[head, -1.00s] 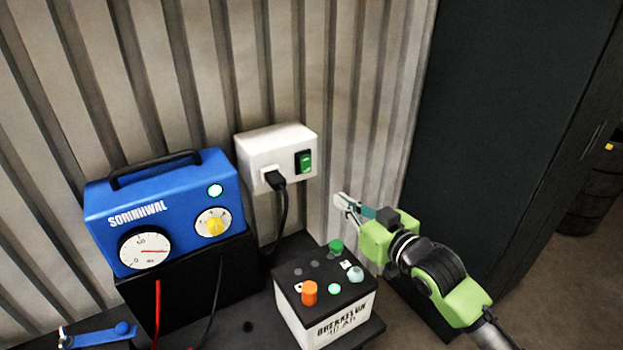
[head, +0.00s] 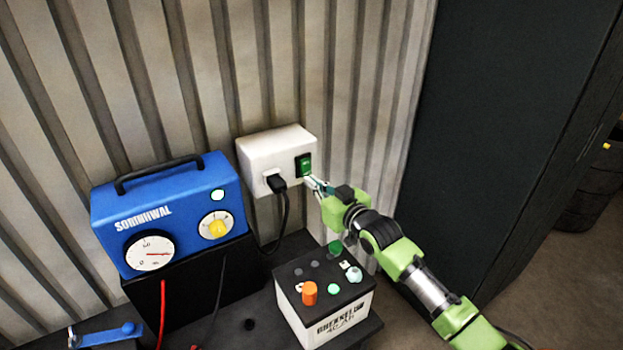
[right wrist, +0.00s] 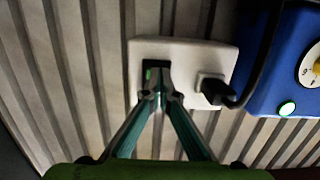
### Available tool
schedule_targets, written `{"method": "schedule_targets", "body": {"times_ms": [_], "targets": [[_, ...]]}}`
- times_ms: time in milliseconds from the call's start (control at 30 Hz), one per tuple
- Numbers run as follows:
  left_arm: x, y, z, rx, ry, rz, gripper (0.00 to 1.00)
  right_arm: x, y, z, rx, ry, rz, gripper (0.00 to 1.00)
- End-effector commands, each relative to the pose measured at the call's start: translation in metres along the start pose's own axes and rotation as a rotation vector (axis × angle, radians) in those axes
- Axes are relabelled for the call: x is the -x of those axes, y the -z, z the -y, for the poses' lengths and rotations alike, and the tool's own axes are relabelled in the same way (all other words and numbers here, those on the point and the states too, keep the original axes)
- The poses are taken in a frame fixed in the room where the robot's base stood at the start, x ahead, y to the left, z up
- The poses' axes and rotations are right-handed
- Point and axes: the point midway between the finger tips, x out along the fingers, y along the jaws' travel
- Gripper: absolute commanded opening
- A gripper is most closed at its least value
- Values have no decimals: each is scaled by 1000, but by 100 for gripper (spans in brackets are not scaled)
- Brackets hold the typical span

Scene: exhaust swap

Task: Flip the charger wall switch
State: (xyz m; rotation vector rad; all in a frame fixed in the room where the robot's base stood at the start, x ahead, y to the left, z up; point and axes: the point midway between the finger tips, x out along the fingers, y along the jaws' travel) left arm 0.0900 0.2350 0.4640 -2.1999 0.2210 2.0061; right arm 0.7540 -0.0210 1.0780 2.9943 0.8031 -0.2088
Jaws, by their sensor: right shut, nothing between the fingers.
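The charger wall switch is a green rocker (head: 304,165) at the right end of a white wall box (head: 272,148). A black plug (head: 277,183) sits in the socket on its left. My right gripper (head: 313,180) is shut and empty, its tips at the lower edge of the switch. In the right wrist view the shut fingertips (right wrist: 162,94) overlap the switch (right wrist: 152,73) and hide part of it. I cannot tell whether they touch it. The blue charger (head: 168,213) stands left of the box, with a pale lit lamp. My left gripper is not in view.
A white battery (head: 326,320) with a black top and coloured caps stands on the dark bench below the box. The plug's black cord hangs beside the charger. A dark cabinet (head: 490,130) stands at the right. A blue clamp (head: 105,336) lies at lower left.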

Motion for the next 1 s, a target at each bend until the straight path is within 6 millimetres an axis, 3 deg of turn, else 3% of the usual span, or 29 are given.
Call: {"method": "schedule_targets", "body": {"times_ms": [200, 633, 967, 1000], "targets": [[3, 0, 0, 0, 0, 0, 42, -11, 0, 0, 1, -1, 1, 0], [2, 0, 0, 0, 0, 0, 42, -13, -1, 0, 1, -1, -1, 0], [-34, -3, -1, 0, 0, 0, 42, -21, -10, 0, 1, -1, -71, 0], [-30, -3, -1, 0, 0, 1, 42, -21, -4, -1, 1, -1, -76, 0]]}}
